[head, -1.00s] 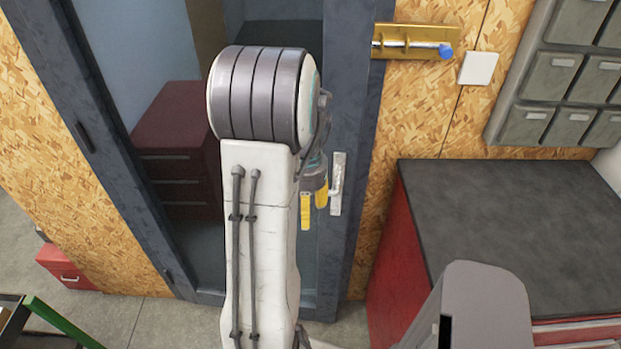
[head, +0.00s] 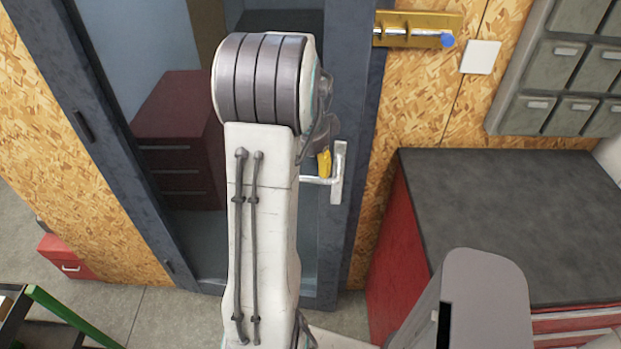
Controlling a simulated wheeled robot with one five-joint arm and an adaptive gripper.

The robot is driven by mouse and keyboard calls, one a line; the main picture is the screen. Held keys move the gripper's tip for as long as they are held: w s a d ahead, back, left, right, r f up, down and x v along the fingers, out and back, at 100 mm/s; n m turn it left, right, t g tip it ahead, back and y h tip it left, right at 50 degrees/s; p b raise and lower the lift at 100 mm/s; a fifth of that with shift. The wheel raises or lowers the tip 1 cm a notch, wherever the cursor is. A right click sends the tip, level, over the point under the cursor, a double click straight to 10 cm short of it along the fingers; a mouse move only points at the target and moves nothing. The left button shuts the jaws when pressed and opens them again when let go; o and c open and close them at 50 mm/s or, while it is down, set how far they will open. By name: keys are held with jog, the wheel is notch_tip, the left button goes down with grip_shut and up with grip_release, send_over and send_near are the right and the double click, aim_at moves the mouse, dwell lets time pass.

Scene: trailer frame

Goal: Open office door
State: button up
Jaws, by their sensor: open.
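The office door is a glass panel in a dark blue-grey frame (head: 345,110). It looks closed. On its right side is a silver handle plate (head: 338,172), with a lever (head: 316,180) pointing left. My gripper (head: 323,163) has yellow fingertips and is just above the lever, left of the plate. I cannot tell whether the fingertip touches the lever.
A dark red drawer cabinet (head: 172,140) stands behind the glass. Right of the door are a brass latch with a blue-tipped bolt (head: 415,30), a white switch plate (head: 480,57) and a red cabinet with a dark top (head: 520,215). A small red box (head: 66,258) is at lower left.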

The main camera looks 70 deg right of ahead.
aim_at(311, 181)
jog(key=shift+p+x, duration=0.55)
jog(key=shift+x, duration=2.75)
jog(key=shift+a, duration=0.1)
grip_shut()
